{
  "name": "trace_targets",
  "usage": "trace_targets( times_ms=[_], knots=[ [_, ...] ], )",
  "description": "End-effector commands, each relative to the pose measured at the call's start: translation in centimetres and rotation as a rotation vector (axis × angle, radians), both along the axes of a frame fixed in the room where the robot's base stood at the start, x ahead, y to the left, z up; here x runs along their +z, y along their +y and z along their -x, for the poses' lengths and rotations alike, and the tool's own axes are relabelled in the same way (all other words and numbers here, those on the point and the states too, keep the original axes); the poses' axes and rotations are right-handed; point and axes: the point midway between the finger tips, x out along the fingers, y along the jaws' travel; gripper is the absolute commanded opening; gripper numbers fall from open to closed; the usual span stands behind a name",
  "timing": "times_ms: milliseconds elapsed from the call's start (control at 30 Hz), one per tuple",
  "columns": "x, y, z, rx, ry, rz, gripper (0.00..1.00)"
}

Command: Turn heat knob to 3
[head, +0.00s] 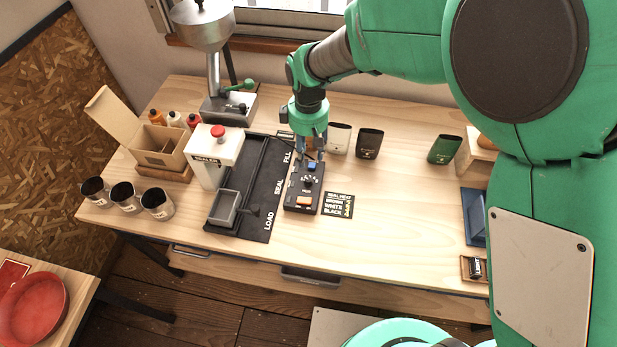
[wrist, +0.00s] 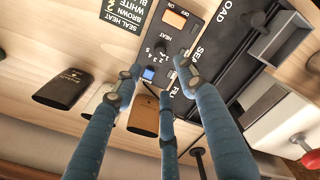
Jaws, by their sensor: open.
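The heat knob (head: 308,180) is a small dark dial with white marks around it on the black control box (head: 291,197). In the wrist view, the knob (wrist: 161,49) sits near the HEAT label, with numbers along its lower side; its exact setting is too small to read. My gripper (head: 311,156) points down over the back end of the box, by the blue button (head: 312,166). In the wrist view my gripper (wrist: 160,80) is open and empty. Its fingertips are spread on either side of the blue button (wrist: 149,73), apart from the knob.
An orange switch (head: 303,201) is on the box's front end. A SEAL HEAT card (head: 338,205) lies to its right. The sealer (head: 213,156) and black mat (head: 246,222) with a grey tray (head: 224,208) are left.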

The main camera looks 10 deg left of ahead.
Motion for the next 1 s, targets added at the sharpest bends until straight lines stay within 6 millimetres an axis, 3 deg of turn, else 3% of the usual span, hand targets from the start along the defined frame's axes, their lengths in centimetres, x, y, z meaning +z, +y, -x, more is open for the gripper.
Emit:
trace_targets(
  times_ms=[267,800,1000],
  knots=[
    [-2.9,-0.1,0.1,0.000,0.003,0.001,0.41],
    [-11.2,-0.1,0.1,0.000,0.001,0.001,0.41],
    [-12.9,0.0,0.0,0.000,0.000,0.001,0.41]
  ],
)
